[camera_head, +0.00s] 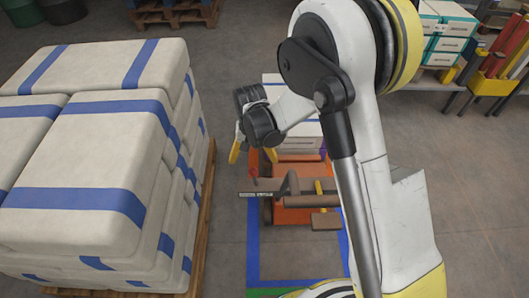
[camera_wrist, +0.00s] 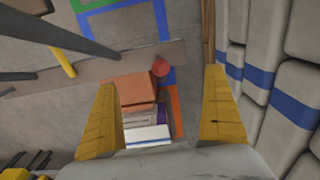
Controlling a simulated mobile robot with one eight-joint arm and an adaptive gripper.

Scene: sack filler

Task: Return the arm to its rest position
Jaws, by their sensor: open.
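My gripper (camera_head: 243,142) hangs in the middle of the head view, at the end of my white arm, which stands to the right of it. Its two yellow fingers also show in the wrist view (camera_wrist: 165,118), spread wide with nothing between them. The fingers point down over an orange machine (camera_head: 300,172) on the floor. In the head view the gripper is between the sack stack (camera_head: 95,135) on the left and my arm. The gripper touches nothing that I can make out.
The white sacks with blue bands stand on a wooden pallet (camera_head: 201,235); they also show in the wrist view (camera_wrist: 290,75). A blue floor line (camera_head: 252,245) runs in front of the machine. Shelves with boxes (camera_head: 448,35) are at the back right. Bare floor lies at right.

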